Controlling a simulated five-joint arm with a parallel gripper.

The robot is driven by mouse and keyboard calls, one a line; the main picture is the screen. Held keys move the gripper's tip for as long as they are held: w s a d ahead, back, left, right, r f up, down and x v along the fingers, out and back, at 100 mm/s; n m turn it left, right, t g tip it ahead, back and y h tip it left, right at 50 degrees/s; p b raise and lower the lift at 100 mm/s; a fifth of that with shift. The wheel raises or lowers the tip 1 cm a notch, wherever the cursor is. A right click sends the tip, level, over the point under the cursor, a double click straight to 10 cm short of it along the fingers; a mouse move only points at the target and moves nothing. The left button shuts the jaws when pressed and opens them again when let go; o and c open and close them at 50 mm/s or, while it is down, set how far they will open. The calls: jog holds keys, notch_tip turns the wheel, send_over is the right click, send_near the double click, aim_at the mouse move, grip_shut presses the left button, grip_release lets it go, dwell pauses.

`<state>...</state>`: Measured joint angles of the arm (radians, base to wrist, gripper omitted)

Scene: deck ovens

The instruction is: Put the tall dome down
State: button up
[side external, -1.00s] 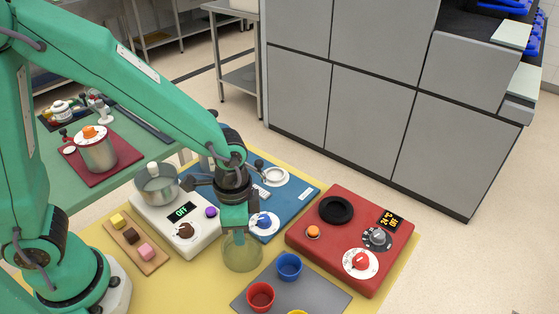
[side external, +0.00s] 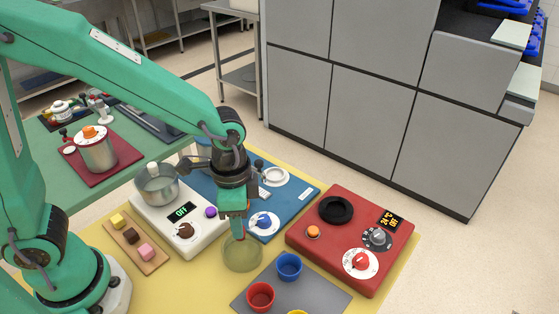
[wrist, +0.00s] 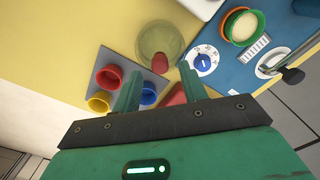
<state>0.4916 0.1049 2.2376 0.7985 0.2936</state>
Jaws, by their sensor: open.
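The tall dome (side external: 242,256) is see-through with a greenish tint. It stands on the yellow tabletop between the blue board and the grey mat. My gripper (side external: 238,234) is open, just over the dome's upper part in the side view. In the wrist view the dome (wrist: 157,42) lies beyond the fingertips of my open gripper (wrist: 161,70), with nothing held between them. I cannot tell whether a finger still touches the dome.
A grey mat (side external: 250,297) with red, blue and yellow cups lies in front. A red hot plate (side external: 330,262) stands to the right. The blue board (side external: 300,197) with a dial lies behind.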

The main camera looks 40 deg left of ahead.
notch_tip(320, 180, up, 8)
jog(key=shift+r, duration=0.15)
dwell(0.3)
dwell(0.4)
jog(key=s+a+r+n+t, duration=0.2)
jog(key=s+a+r+n, duration=0.1)
jog(key=a, duration=0.4)
jog(key=s+a+r+n+t, duration=0.2)
jog(key=s+a+n+t, duration=0.1)
jog(key=a+n, duration=0.3)
jog(key=shift+s+a+r+t, duration=0.3)
jog(key=shift+a+r, duration=0.1)
jog(key=shift+a, duration=0.85)
